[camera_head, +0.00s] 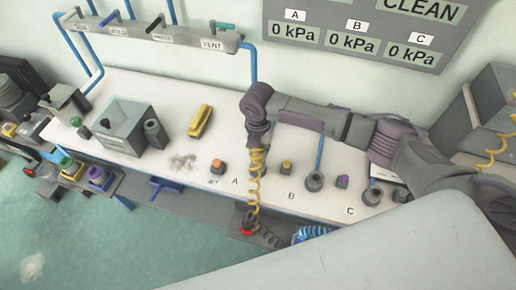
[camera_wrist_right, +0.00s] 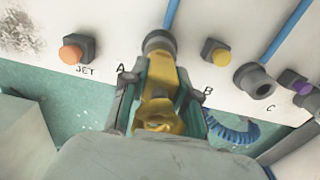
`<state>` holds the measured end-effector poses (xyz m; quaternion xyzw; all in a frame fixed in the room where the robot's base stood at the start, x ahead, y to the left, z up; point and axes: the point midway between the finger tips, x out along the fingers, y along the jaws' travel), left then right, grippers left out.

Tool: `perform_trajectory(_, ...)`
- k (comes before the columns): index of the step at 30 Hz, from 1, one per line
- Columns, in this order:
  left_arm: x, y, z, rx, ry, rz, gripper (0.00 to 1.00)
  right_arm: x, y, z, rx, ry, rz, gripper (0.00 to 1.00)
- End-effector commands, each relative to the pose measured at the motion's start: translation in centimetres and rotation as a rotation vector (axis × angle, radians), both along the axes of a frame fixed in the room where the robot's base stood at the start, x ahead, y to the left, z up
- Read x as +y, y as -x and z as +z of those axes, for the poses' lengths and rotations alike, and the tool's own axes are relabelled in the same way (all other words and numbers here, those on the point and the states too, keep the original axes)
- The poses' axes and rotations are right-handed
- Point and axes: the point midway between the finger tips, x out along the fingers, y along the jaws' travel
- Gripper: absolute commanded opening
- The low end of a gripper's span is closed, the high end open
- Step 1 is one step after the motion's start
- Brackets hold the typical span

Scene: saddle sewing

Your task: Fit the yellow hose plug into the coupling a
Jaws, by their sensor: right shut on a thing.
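My right gripper (camera_head: 258,145) reaches over the white bench from the right in the head view. It is shut on the yellow hose plug, and a yellow coiled hose (camera_head: 254,190) hangs from it over the bench's front edge. In the right wrist view the yellow plug (camera_wrist_right: 160,88) lies between the fingers of the right gripper (camera_wrist_right: 160,75), its far end pointing at the grey coupling A (camera_wrist_right: 158,40). Plug and coupling overlap there; I cannot tell whether the plug is inside. In the head view, coupling A is mostly hidden behind the gripper and hose. My left gripper is not in view.
An orange button (camera_wrist_right: 71,53) marked JET is left of A. A yellow button (camera_wrist_right: 217,53) and coupling B (camera_head: 314,181) stand to the right. A grey box (camera_head: 122,128) and a yellow object (camera_head: 201,121) stand on the bench. The gauge panel (camera_head: 360,30) reads 0 kPa for A, B and C.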

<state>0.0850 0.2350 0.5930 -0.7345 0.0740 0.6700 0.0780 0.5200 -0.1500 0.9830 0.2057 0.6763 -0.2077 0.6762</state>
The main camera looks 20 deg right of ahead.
Motion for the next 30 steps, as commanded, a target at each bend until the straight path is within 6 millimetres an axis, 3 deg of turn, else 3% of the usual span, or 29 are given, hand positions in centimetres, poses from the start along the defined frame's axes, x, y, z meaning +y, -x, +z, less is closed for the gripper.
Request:
perform_trajectory(22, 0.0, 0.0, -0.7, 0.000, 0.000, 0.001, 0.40, 0.0, 0.0, -1.3, 0.001, 0.000, 0.001, 0.00)
perform_trajectory(23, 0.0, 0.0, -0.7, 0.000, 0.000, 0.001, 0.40, 0.0, 0.1, -1.3, 0.001, 0.000, 0.001, 0.34)
perform_trajectory(27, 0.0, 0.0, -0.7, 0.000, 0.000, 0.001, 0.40, 0.0, 0.0, -1.3, 0.001, 0.000, 0.000, 0.58)
perform_trajectory(30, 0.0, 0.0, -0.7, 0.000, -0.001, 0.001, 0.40, 0.0, 0.0, -1.3, 0.000, 0.000, 0.000, 0.59)
